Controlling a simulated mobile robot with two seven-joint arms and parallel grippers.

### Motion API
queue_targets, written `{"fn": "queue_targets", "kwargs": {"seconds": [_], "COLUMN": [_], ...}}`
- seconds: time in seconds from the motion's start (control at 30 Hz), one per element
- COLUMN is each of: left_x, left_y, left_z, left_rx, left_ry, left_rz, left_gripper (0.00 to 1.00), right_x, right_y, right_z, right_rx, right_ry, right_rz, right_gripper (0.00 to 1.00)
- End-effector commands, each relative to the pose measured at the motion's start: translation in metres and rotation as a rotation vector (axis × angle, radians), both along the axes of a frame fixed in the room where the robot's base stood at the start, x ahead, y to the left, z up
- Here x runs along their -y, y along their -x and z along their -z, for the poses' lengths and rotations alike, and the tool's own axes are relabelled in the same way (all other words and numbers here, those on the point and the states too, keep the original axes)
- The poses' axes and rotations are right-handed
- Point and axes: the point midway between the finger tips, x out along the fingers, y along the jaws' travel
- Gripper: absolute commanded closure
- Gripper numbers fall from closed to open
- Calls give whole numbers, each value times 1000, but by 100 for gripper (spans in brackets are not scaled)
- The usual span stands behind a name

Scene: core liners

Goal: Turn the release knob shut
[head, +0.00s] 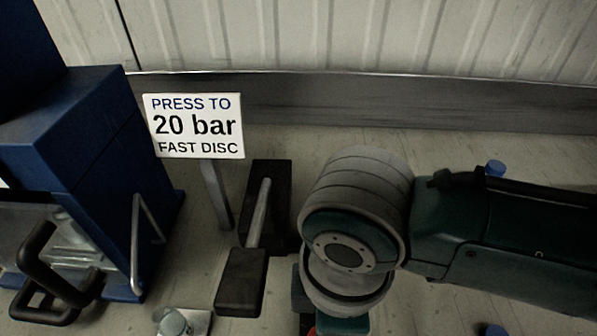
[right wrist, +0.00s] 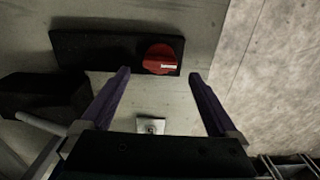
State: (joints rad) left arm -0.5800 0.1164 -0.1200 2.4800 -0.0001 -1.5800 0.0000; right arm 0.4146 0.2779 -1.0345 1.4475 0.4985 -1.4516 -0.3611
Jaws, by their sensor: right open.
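The release knob (right wrist: 157,54) is a round red knob with a short white mark that lies roughly level in the right wrist view. It sits on the right part of a dark block (right wrist: 85,50). My right gripper (right wrist: 158,75) is open and empty. Its two purple fingers lie either side of the knob in the picture, with the tips just short of it and no contact visible. In the head view, my right arm's wrist hides the gripper and the knob area. My left gripper is not in view.
A hand pump with a dark block (head: 270,190), grey lever (head: 259,213) and black end pad (head: 241,281) stands left of my arm. A white "PRESS TO 20 bar FAST DISC" sign (head: 194,126) is behind it. A blue machine (head: 85,150) stands at left.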

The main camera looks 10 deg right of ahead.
Motion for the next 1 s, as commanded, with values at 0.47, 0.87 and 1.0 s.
{"fn": "queue_targets", "kwargs": {"seconds": [0.47,0.87,1.0], "left_x": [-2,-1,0], "left_y": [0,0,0], "left_z": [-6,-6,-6], "left_rx": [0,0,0], "left_ry": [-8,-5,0], "left_rz": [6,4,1], "left_gripper": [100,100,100], "right_x": [0,-4,-26], "right_y": [0,3,20], "right_z": [-42,-43,-51], "right_rx": [0,0,15], "right_ry": [1,-19,-129], "right_rz": [1,11,111], "right_gripper": [5,5,5]}}
